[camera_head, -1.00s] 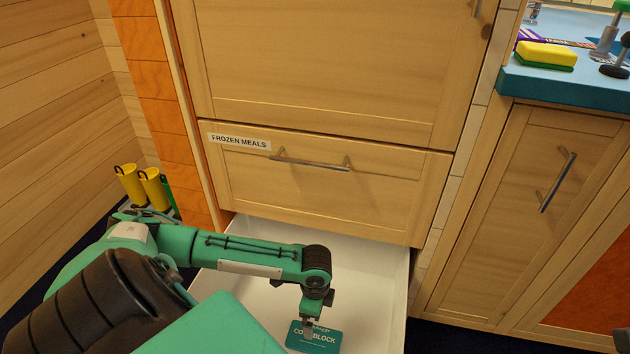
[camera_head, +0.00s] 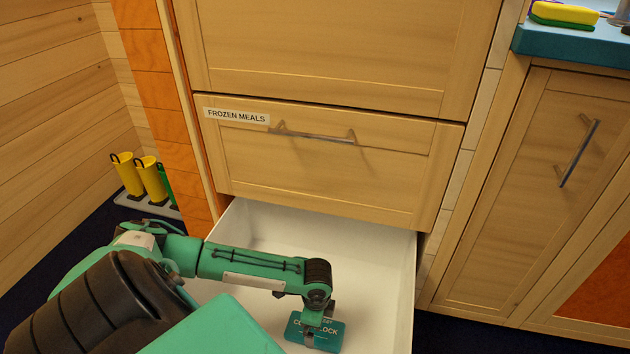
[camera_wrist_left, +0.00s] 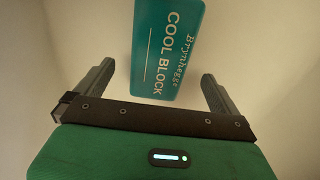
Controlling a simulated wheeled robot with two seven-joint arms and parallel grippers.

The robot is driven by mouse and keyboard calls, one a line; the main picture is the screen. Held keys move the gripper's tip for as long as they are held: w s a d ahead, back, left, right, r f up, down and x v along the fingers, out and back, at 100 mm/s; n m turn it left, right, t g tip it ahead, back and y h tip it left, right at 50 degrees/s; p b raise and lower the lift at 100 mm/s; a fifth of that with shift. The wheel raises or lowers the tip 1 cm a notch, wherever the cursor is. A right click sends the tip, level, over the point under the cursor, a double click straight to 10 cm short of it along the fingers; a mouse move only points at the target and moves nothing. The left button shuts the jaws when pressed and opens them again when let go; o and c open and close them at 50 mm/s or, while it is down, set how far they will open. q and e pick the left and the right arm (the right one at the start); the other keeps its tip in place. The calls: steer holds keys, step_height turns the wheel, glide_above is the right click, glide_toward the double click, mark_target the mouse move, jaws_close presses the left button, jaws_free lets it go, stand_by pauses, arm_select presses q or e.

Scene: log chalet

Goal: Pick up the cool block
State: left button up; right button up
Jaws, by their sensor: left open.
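The cool block (camera_head: 329,337) is a flat teal block with white lettering, lying in the open white drawer (camera_head: 376,262). My left gripper (camera_head: 318,325) is over it in the head view and hides part of its lettering. In the left wrist view the cool block (camera_wrist_left: 168,45) lies ahead of the two open fingers of my left gripper (camera_wrist_left: 158,85), with its near end roughly between the fingertips. No finger visibly touches it. The height of the fingers above it is hard to tell. My right gripper is not in view.
A closed drawer front labelled frozen meals (camera_head: 300,160) is above the open drawer. Drawer walls surround the block, with bare white floor around it. A cabinet door (camera_head: 530,190) stands at right, yellow boots (camera_head: 140,175) at left. A sponge (camera_head: 563,14) lies on the counter.

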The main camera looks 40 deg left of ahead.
arm_select(q)
steer(key=shift+a+f+b, duration=0.15)
steer(key=shift+f+b, duration=2.15)
steer(key=shift+f, duration=0.3)
steer(key=c, duration=1.3)
